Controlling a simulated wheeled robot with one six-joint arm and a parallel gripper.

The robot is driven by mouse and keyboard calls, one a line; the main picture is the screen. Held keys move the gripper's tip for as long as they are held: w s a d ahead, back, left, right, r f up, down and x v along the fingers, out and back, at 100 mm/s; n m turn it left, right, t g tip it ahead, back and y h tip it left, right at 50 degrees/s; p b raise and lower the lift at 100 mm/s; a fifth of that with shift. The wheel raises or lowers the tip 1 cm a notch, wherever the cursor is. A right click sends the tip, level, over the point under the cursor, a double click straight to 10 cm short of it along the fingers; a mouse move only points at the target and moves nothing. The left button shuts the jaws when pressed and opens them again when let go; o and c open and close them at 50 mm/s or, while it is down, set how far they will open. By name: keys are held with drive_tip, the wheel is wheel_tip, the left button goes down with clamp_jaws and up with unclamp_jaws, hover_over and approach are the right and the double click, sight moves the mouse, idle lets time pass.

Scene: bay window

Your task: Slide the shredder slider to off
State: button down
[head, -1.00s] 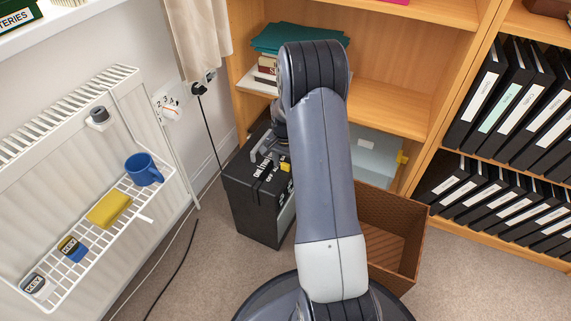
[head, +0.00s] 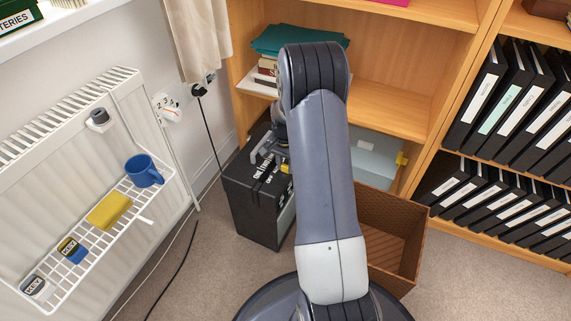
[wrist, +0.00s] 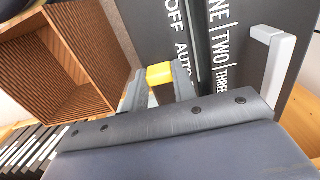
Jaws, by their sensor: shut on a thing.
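The shredder (head: 258,205) is a black box on the carpet in front of the bookcase, with white lettering on its top. Its yellow slider (wrist: 159,74) shows in the wrist view beside the printed words OFF and AUTO, nearer AUTO than OFF. My gripper (wrist: 160,86) is shut on the slider, one grey finger on each side. In the head view my arm covers much of the shredder's right side and most of the gripper.
A grey handle (wrist: 279,66) stands up from the shredder top by the words ONE, TWO, THREE. A brown woven bin (head: 390,235) stands to the right. A radiator with a white rack (head: 95,225) is on the left. Carpet in front is free apart from cables.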

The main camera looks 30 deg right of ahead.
sight(278, 183)
drive_tip(key=s+a, duration=0.1)
drive_tip(key=s+a+p, duration=0.1)
drive_tip(key=a, duration=0.1)
drive_tip(key=shift+s+a+r, duration=0.1)
drive_tip(key=shift+s+a, duration=0.15)
drive_tip(key=shift+s, duration=0.05)
drive_tip(key=shift+s+a, duration=0.35)
drive_tip(key=shift+a, duration=0.1)
drive_tip(key=c, duration=1.1)
unclamp_jaws()
wheel_tip(278, 183, up, 11)
drive_tip(key=p, duration=0.4)
